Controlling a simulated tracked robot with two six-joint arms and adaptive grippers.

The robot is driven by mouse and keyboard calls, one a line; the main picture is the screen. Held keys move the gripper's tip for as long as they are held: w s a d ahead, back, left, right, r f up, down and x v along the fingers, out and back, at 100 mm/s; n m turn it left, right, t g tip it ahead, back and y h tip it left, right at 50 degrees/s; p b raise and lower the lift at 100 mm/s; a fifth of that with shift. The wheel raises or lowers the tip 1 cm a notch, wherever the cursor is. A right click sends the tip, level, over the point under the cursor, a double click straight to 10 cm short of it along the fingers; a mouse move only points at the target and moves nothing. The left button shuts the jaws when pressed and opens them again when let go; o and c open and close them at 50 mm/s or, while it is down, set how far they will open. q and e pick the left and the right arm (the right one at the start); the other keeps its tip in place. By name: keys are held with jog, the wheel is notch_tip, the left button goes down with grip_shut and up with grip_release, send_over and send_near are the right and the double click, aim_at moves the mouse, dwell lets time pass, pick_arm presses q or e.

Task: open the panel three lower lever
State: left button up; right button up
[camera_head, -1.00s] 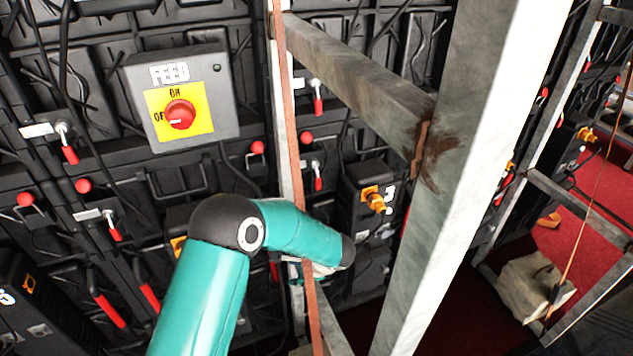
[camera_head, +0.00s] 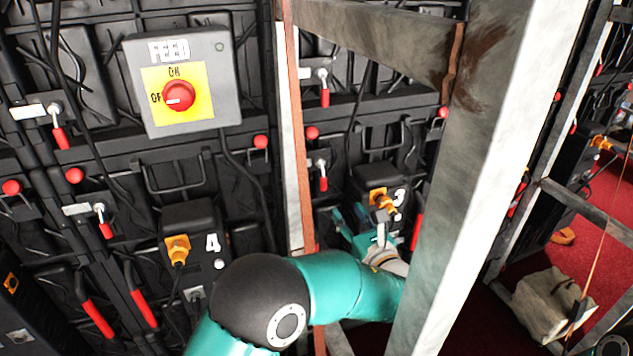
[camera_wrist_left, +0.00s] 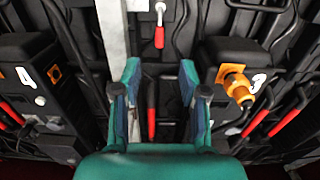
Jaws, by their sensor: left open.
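Panel three bears a white 3 (camera_head: 399,197) and an orange plug (camera_head: 379,197). Left of it, a lower lever with a red handle (camera_head: 323,183) hangs down from a silver latch. That lever shows at the top of the left wrist view (camera_wrist_left: 159,37), beyond the fingertips. My left gripper (camera_head: 350,214) is open and empty, below the lever and apart from it. In the left wrist view, its two fingers (camera_wrist_left: 158,75) point towards the panels, with another red handle (camera_wrist_left: 151,110) visible between them. My right gripper is not in view.
An upper red lever (camera_head: 325,97) hangs above. A thin rust-brown strut (camera_head: 297,150) runs left of the levers. A thick grey post (camera_head: 455,180) stands close to the right of my left arm. The FEED switch box (camera_head: 185,80) is at upper left.

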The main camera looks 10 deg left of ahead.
aim_at(325, 180)
pick_arm(q)
jog(key=p+x, duration=0.1)
jog(key=x, duration=1.4)
